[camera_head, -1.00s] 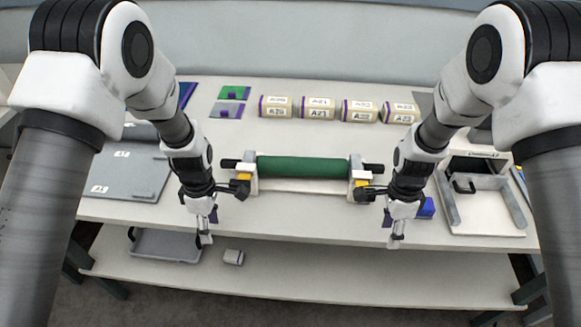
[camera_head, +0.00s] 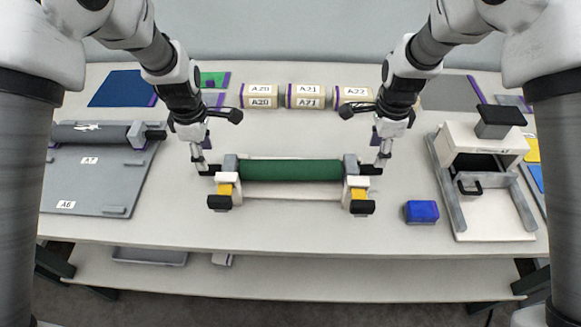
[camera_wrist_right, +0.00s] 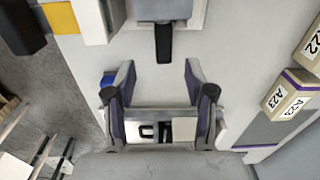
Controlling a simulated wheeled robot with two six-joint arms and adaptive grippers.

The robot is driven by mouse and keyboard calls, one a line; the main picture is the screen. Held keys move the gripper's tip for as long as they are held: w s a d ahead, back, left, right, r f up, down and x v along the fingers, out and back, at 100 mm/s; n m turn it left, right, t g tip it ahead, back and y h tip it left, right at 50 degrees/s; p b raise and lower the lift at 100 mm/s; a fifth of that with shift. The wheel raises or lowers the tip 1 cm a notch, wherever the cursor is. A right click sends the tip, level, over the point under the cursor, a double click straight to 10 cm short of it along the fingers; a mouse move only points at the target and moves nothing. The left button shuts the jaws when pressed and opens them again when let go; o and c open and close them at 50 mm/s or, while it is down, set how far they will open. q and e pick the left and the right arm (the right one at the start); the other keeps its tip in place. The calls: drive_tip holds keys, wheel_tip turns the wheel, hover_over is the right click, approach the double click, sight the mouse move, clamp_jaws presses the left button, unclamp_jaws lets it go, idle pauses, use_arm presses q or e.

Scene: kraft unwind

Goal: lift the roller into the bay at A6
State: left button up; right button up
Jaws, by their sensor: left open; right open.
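The green roller (camera_head: 290,170) lies level in a white stand (camera_head: 290,193) with yellow and black parts, at the table's middle. Its black shaft ends stick out on both sides; the right one (camera_wrist_right: 163,45) also shows in the right wrist view. My left gripper (camera_head: 203,168) is open at the left shaft end. My right gripper (camera_head: 379,165) is open at the right shaft end; in the wrist view its spread fingers (camera_wrist_right: 160,75) have the shaft end just ahead, between their lines. The A6 label (camera_head: 66,204) is on the front of a grey rack (camera_head: 90,180) at the left, where the space looks empty.
A dark roller (camera_head: 90,134) lies at the rack's back, behind the A7 label. Labelled boxes (camera_head: 305,96) stand behind the green roller. A blue block (camera_head: 421,212) and a white machine with a handle (camera_head: 480,150) are at the right. The table before the stand is clear.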

sight(211, 171)
use_arm(q)
drive_tip(key=f, duration=0.8)
drive_tip(key=shift+w, duration=0.3)
use_arm(e)
drive_tip(key=f, duration=0.8)
drive_tip(key=shift+w+f, duration=0.1)
drive_tip(key=shift+w, duration=0.2)
use_arm(q)
clamp_jaws()
use_arm(e)
clamp_jaws()
